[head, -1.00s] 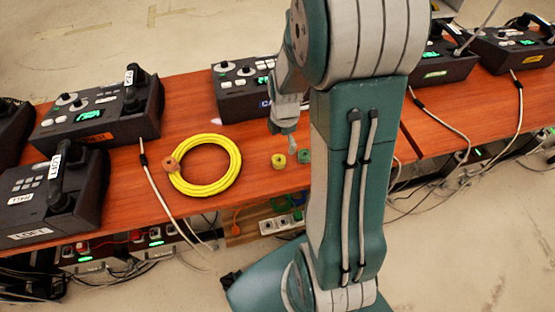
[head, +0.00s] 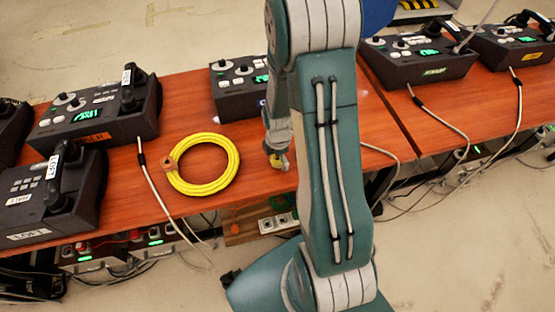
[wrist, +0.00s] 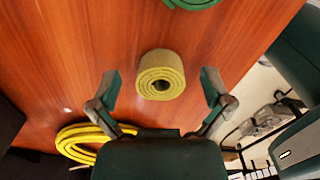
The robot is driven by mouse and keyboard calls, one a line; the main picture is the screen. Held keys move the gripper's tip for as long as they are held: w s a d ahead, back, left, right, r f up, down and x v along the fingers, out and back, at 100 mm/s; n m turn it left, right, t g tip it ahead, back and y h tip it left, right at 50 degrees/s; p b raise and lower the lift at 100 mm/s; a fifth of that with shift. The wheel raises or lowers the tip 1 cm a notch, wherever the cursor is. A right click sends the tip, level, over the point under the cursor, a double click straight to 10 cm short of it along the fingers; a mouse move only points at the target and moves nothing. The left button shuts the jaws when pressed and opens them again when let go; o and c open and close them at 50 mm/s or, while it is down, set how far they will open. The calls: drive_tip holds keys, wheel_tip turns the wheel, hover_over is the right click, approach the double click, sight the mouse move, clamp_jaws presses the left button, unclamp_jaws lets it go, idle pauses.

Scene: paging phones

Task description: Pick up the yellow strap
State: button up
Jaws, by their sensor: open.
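The yellow strap (wrist: 160,76) is a small tight roll on the red-brown wooden table. In the wrist view it lies between the two spread fingers of my gripper (wrist: 161,88), slightly toward their tips, with clear space on both sides. In the head view, the yellow strap (head: 285,162) shows only as a small patch beside the fingertips. My gripper (head: 276,155) is open and empty, low over the table there. The height of the fingertips above the table is hard to tell.
A green strap (wrist: 192,2) lies beyond the yellow one at the top of the wrist view. A yellow cable coil (head: 233,160) lies left of my gripper. Black desk phones (head: 100,112) line the table. The table's front edge is close, with cables and sockets below.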

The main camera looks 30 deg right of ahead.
drive_tip(key=shift+a, duration=0.15)
drive_tip(key=c, duration=0.9)
